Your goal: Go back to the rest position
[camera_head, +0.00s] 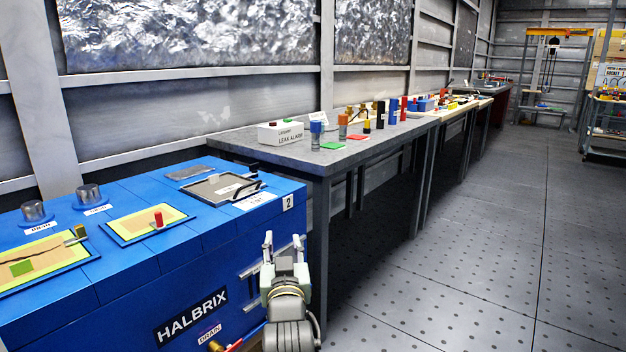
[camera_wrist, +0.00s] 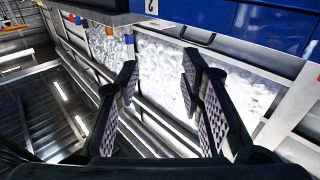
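My gripper (camera_head: 285,255) is in front of the right end of the blue HALBRIX cabinet (camera_head: 222,258) in the head view, pointing up. In the wrist view my gripper (camera_wrist: 160,85) shows two dark padded fingers standing apart, with nothing between them. Behind the fingers the wrist view shows the corrugated wall and silvery panels (camera_wrist: 165,65). The blue cabinet also shows at the top of the wrist view (camera_wrist: 255,20). I see no contact between the fingers and any object.
A grey bench (camera_head: 345,160) stands right of the cabinet, with a white leak alarm box (camera_head: 281,133) and several coloured cylinders. The cabinet top has two metal caps, framed panels and a black-handled lid (camera_head: 215,188). The tiled floor (camera_head: 480,240) at right is clear.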

